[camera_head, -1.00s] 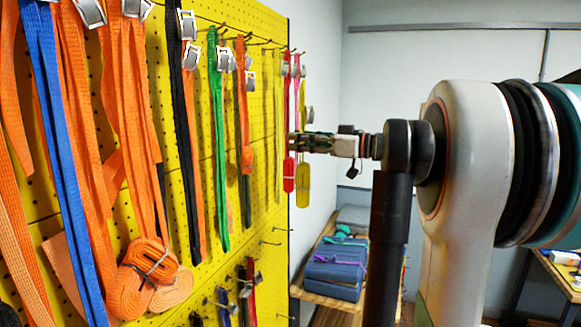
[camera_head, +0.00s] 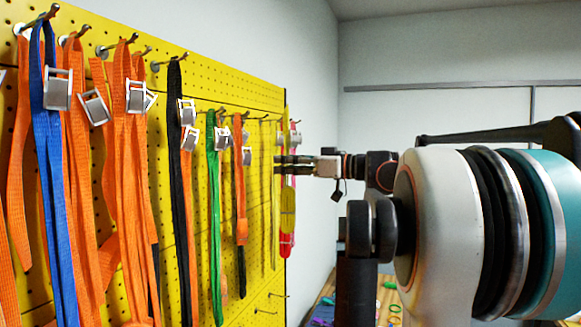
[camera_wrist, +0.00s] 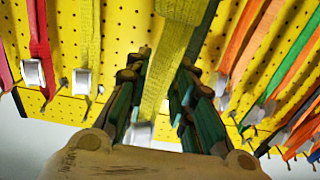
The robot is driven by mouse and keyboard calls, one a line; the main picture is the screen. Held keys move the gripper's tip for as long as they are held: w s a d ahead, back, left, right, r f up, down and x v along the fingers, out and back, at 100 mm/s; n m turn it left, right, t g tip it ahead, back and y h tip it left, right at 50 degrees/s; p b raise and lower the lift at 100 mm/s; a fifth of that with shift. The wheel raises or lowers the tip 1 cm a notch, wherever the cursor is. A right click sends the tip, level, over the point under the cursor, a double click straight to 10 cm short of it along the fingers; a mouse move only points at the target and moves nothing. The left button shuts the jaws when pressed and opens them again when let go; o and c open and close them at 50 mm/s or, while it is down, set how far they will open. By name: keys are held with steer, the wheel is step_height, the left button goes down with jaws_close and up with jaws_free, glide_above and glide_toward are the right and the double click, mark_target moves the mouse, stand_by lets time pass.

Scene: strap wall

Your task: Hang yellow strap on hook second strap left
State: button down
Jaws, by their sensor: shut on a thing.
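The yellow strap (camera_wrist: 163,85) runs between the fingers of my gripper (camera_wrist: 160,75) in the wrist view, and the fingers are shut on it. In the head view my gripper (camera_head: 281,165) is at the far right edge of the yellow pegboard, and the held strap (camera_head: 288,210) hangs down there. Another yellow strap (camera_wrist: 88,40) with a metal buckle hangs to the left of my gripper in the wrist view. Hooks (camera_head: 126,44) stick out along the upper row of the board. The hooks near my gripper are small and partly hidden by straps.
Blue (camera_head: 55,180), orange (camera_head: 125,160), black (camera_head: 177,150) and green (camera_head: 213,210) straps hang along the board. A red strap (camera_wrist: 40,40) hangs at the left in the wrist view. Bare hooks (camera_head: 272,296) show low on the board. Open room lies right of the board.

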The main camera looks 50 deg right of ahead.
steer(key=f+b+x, duration=0.1)
steer(key=f+x, duration=0.1)
steer(key=x, duration=0.6)
stand_by(0.9)
steer(key=shift+w+a, duration=0.1)
steer(key=shift+w, duration=0.05)
stand_by(0.4)
steer(key=c, duration=1.3)
jaws_free()
